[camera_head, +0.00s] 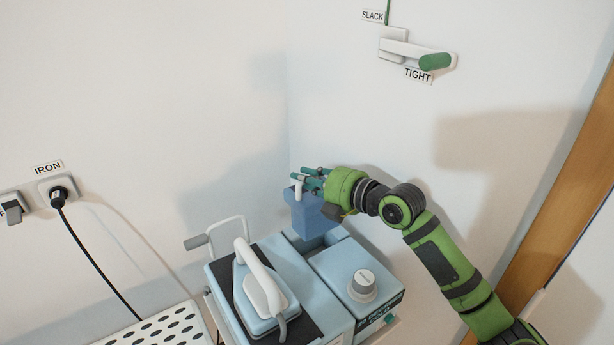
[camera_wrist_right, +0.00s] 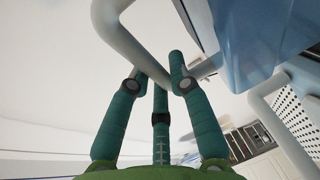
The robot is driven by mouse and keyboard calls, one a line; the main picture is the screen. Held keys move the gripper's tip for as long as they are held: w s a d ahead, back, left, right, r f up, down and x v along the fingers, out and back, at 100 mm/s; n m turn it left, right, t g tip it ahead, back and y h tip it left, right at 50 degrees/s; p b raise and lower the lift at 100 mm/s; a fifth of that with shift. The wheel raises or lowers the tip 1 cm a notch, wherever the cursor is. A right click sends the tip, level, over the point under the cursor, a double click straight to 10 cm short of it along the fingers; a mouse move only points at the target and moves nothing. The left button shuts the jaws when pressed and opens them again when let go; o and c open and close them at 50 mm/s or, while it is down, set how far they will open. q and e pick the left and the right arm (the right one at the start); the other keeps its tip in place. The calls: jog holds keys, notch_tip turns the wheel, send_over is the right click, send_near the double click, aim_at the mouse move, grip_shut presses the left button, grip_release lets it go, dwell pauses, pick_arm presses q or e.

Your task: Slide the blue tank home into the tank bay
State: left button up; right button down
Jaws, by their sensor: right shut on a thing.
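The blue tank (camera_head: 312,218) is upright at the back of the light blue ironing station (camera_head: 318,278), behind the part with the knob. Its lower end is at the tank bay (camera_head: 298,241); I cannot tell how deep it sits. My right gripper (camera_head: 312,177) is at the tank's top, its green fingers shut on the pale handle (camera_head: 298,190). In the right wrist view the fingers (camera_wrist_right: 160,75) close around the pale handle bar (camera_wrist_right: 128,45), with a blue body (camera_wrist_right: 262,35) beside it. My left gripper is out of view.
An iron (camera_head: 261,285) rests on the station's black pad, left of the round knob (camera_head: 362,284). A grey rail (camera_head: 226,233) stands at the station's back left. White walls meet behind the tank. A perforated board (camera_head: 165,328) lies front left. A green-handled lever (camera_head: 435,62) points to TIGHT.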

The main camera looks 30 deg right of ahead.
aim_at(314, 225)
jog(key=shift+f+b, duration=1.05)
jog(key=shift+f, duration=0.6)
jog(key=shift+s+b, duration=0.1)
jog(key=shift+b, duration=0.65)
dwell(0.6)
jog(key=shift+f+b, duration=2.05)
jog(key=shift+f, duration=0.3)
jog(key=shift+s+a+f+b, duration=0.1)
jog(key=shift+a+f+b, duration=0.15)
jog(key=shift+f+b, duration=0.55)
jog(key=shift+s+a+f+b, duration=0.1)
jog(key=shift+a+f+b, duration=0.1)
jog(key=shift+f+b, duration=0.55)
jog(key=shift+p, duration=0.3)
